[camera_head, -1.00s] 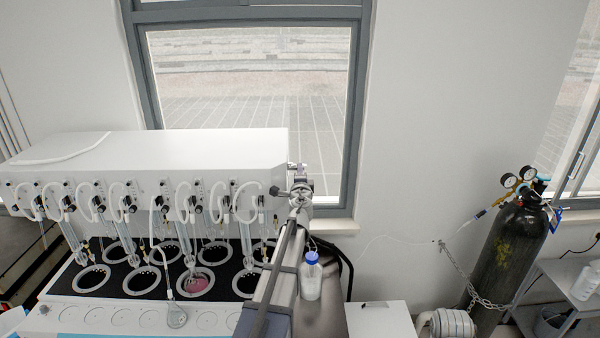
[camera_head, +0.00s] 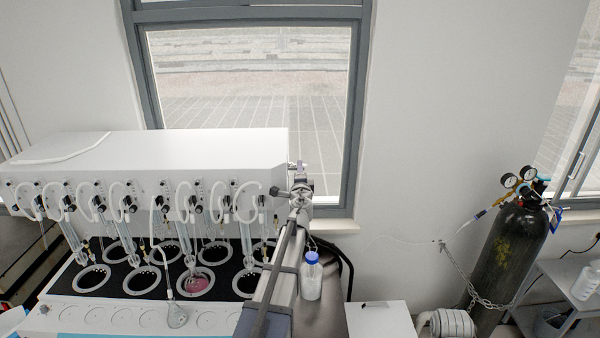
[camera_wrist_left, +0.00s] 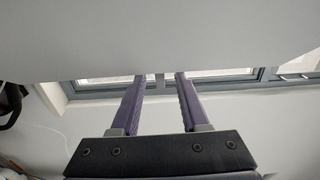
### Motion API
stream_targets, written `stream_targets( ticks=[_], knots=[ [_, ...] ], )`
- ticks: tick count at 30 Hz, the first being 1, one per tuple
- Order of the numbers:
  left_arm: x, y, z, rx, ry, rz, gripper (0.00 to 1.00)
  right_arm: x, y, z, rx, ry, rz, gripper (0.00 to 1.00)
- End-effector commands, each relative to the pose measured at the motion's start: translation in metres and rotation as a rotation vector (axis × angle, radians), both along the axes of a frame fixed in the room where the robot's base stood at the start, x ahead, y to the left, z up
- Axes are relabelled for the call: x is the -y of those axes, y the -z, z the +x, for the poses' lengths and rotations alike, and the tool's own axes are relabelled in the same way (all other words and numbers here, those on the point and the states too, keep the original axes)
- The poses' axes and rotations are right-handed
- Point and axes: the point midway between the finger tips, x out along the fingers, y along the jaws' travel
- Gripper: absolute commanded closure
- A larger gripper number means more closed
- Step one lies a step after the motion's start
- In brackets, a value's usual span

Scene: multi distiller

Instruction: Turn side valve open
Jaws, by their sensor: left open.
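A plain pale surface fills the top of that view. My right gripper is not in view.
A blue-capped bottle (camera_head: 311,277) stands right of my left arm. The distiller's front holds glass tubes and several ring-shaped wells (camera_head: 141,281). A chained gas cylinder (camera_head: 508,255) stands at the right, with a white box (camera_head: 380,320) nearer. Wall space right of the window is free.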

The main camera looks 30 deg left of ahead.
Motion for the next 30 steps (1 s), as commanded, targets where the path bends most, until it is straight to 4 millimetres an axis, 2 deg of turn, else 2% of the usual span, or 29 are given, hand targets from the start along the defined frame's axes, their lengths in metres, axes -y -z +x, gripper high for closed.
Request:
stream_targets(
  ticks=[5,15,30],
  knots=[
    [0.009,0.000,-0.016,0.000,0.001,0.000,0.55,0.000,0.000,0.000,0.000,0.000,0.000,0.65],
    [0.037,0.000,-0.061,0.000,0.000,0.000,0.55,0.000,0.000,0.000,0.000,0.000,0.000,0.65],
    [0.040,0.000,-0.065,0.000,0.000,0.000,0.55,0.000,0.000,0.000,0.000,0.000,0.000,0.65]
  ],
)
